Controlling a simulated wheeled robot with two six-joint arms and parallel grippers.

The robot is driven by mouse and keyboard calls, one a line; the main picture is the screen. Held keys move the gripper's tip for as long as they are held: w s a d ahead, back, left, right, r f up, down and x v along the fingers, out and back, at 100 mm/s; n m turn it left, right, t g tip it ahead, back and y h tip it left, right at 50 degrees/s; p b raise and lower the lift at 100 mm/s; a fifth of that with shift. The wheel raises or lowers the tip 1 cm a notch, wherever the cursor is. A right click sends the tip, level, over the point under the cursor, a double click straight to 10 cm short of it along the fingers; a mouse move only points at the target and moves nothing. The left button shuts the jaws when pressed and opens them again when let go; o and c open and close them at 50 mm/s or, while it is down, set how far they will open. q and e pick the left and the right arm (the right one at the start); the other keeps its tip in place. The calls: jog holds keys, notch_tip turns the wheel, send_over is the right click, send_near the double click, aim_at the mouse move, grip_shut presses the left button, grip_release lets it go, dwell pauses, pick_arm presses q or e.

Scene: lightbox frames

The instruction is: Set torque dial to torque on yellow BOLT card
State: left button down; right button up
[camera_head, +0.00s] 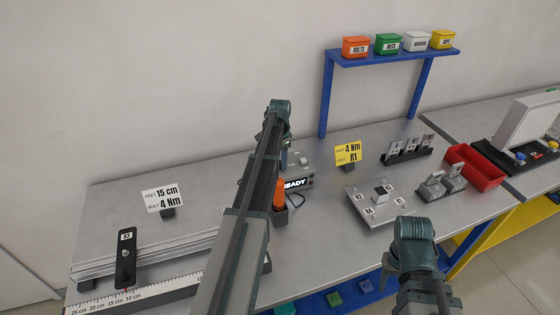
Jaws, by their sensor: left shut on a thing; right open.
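The yellow BOLT card (347,153) stands at the middle of the bench and reads 4 Nm and R1. A grey box (301,181) with a READY display sits left of it. A light knob-like part (303,160) shows on its top; its setting is too small to read. An orange-handled driver (279,194) stands upright in a dark holder in front of the box. My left arm reaches over the bench and covers the left of the box. My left gripper's fingers are hidden. My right arm is at the lower right, its fingers not visible.
A plate with labelled positions (375,217), several small tagged holders and a red bin (480,170) stand right. A blue shelf (393,56) carries colored bins.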

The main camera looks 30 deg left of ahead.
aim_at(280, 163)
dwell(0.5)
pick_arm(q)
jog(key=shift+c, duration=1.8)
grip_release()
jog(key=shift+r, duration=0.1)
notch_tip(280, 163, up, 14)
jog(key=p, duration=1.3)
jog(key=shift+f+p, duration=0.2)
jog(key=shift+p, duration=0.2)
